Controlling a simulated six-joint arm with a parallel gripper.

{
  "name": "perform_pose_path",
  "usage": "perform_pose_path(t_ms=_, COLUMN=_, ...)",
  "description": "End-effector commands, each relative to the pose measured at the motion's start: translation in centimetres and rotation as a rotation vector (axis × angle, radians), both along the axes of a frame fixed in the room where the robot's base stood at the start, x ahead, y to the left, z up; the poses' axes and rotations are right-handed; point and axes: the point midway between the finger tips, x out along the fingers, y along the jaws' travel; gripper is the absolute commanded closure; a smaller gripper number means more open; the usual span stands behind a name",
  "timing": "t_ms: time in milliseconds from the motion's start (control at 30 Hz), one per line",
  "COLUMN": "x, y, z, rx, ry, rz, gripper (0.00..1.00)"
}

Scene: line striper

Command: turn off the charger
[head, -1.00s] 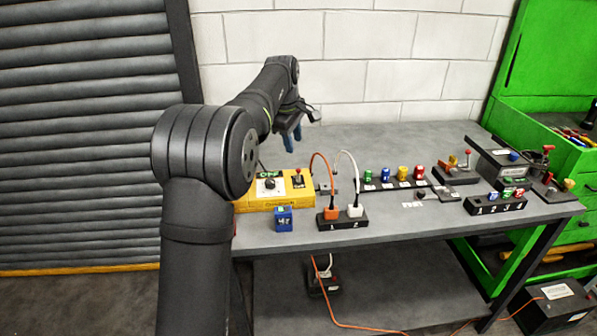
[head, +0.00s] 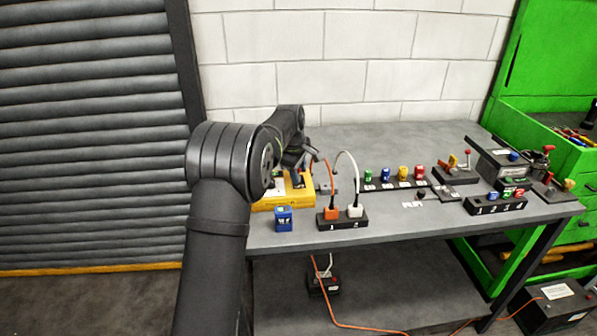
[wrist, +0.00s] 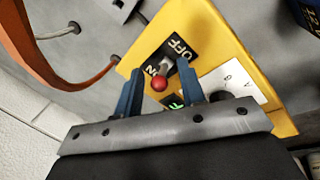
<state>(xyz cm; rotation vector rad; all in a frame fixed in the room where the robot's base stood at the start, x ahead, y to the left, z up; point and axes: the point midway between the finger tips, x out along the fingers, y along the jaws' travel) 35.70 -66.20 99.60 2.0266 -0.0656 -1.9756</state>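The charger is a yellow box (head: 272,204) on the workbench, partly hidden by my arm in the head view. In the wrist view its yellow face (wrist: 215,30) carries a toggle lever with a red ball tip (wrist: 159,84) on a black plate marked OFF and ON. The ball shows near the ON lettering, but the lever's exact tilt is hard to judge. My gripper (wrist: 160,69) is open, with one blue finger on each side of the lever. Contact with the lever cannot be told. A knob (wrist: 222,95) on a white dial and a partly hidden green display sit beside the right finger.
A blue box (head: 283,218) stands in front of the charger. A socket strip (head: 342,220) with orange and white plugs stands to its right, their cables arching up near my gripper. Several coloured knobs and levers line the bench farther right. The rear bench top is clear.

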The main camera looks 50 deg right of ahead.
Motion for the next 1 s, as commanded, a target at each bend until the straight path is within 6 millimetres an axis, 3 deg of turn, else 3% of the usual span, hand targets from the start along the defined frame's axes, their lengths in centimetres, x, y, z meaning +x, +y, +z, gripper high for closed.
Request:
perform_pose_path(t_ms=67, x=0.0, y=0.01, z=0.01, rx=0.0, ry=0.0, rz=0.0, gripper=0.63)
perform_pose_path(t_ms=200, x=0.0, y=0.01, z=0.02, rx=0.0, ry=0.0, rz=0.0, gripper=0.91)
perform_pose_path(t_ms=267, x=0.01, y=0.02, z=0.02, rx=0.0, ry=0.0, rz=0.0, gripper=1.0)
perform_pose_path(t_ms=567, x=-0.06, y=0.09, z=-0.04, rx=-0.013, ry=-0.014, rz=0.001, gripper=1.0)
perform_pose_path(t_ms=1000, x=-0.75, y=0.82, z=-0.36, rx=-0.181, ry=-0.185, rz=0.0, gripper=1.0)
